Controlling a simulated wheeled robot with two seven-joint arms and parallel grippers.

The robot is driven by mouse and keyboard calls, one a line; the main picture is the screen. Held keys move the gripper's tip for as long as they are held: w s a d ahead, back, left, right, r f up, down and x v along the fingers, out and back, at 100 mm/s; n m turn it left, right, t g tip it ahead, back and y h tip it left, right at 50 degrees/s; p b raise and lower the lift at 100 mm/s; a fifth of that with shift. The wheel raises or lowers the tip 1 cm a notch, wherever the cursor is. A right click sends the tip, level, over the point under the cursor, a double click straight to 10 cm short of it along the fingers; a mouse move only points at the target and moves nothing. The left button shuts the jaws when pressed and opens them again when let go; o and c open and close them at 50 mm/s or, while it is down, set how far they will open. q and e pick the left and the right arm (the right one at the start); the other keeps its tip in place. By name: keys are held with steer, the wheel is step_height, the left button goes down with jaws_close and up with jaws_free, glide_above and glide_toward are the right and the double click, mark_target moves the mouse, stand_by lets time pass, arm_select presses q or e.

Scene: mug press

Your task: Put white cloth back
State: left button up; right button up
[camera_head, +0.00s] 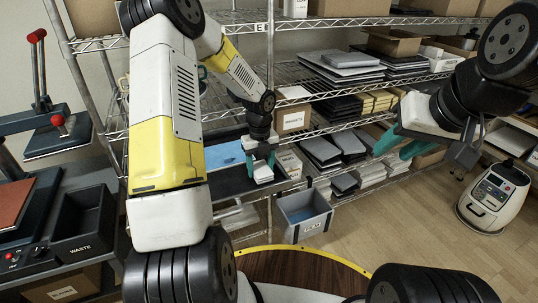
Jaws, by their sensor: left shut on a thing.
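My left gripper (261,161) reaches over the dark lower shelf at the picture's middle. Its teal fingers are shut on a small white thing (263,173), which looks like the white cloth. The cloth is small here and partly hidden by the fingers, and I cannot tell whether it touches the shelf. My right gripper (402,145) is at the right, in front of the rack. Its two teal fingers are apart with nothing seen between them.
A blue sheet (224,155) lies left of my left gripper. A grey bin (304,226) stands below it. Wire shelves hold dark stacks and a cardboard box (292,118). A black waste bin (84,223) and a press (57,136) are left. A wheeled machine (491,201) stands right. The floor between is clear.

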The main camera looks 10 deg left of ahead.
mark_target(260, 168)
arm_select(q)
steer(key=shift+f, duration=0.1)
steer(key=o, duration=1.3)
steer(key=s+r+n+t, duration=0.1)
steer(key=s+r+n, duration=0.25)
steer(key=r, duration=0.65)
steer(key=s+r+n+t, duration=0.15)
steer(key=r+n, duration=0.25)
steer(key=r, duration=0.6)
steer(key=s+r+n+t, duration=0.1)
steer(key=s+r+n, duration=0.2)
steer(key=s+n, duration=0.3)
steer(key=s+d+r+n+t+h, duration=0.1)
steer(key=s+r+n, duration=0.2)
steer(key=s+n, duration=0.4)
steer(key=s+d+r+n+t+h, duration=0.1)
steer(key=s+r+n, duration=0.2)
steer(key=s+n, duration=0.3)
steer(key=shift+s+d+n+t, duration=0.15)
steer(key=shift+n+t, duration=0.2)
steer(key=shift+n, duration=0.7)
